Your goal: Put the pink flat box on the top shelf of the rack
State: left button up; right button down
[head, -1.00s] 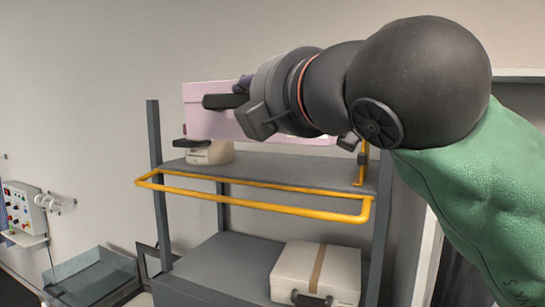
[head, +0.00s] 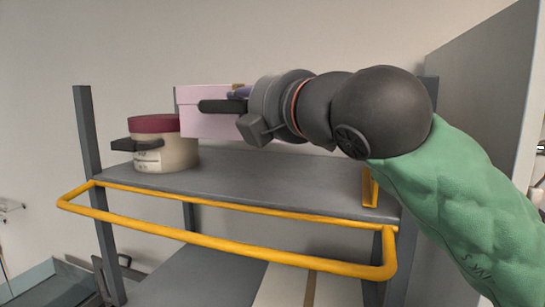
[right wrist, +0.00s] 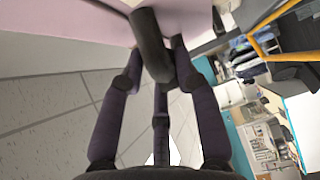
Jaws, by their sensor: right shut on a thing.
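The pink flat box (head: 207,123) is in the head view, at the level just above the top shelf (head: 250,185) of the rack, toward its back. My right gripper (head: 228,100) is shut on the box's black handle; its wrist hides the right part of the box. In the right wrist view the dark fingers (right wrist: 163,70) close around the handle, with the pink box (right wrist: 65,27) beyond. I cannot tell whether the box touches the shelf. My left gripper is not in view.
A round cream box with a dark red lid (head: 158,145) stands on the top shelf's left, close to the pink box. A yellow rail (head: 225,245) runs along the shelf's front. A cream case (head: 290,287) is on the lower shelf. The top shelf's front middle is clear.

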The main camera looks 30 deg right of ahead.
jog(key=w+d+f, duration=0.1)
jog(key=d+f, duration=0.1)
jog(key=w+d+f, duration=0.1)
jog(key=d+f, duration=0.1)
jog(key=w+d+f, duration=0.2)
jog(key=shift+d+p, duration=0.1)
jog(key=shift+p, duration=0.3)
jog(key=shift+w+d+f, duration=0.25)
jog(key=shift+d+f, duration=0.25)
jog(key=shift+f, duration=0.25)
jog(key=shift+a+f+p, duration=0.1)
jog(key=shift+f+p, duration=0.25)
jog(key=shift+f, duration=1.1)
jog(key=c, duration=1)
grip_release()
jog(key=shift+f, duration=0.1)
jog(key=shift+o, duration=0.5)
jog(key=shift+s, duration=0.1)
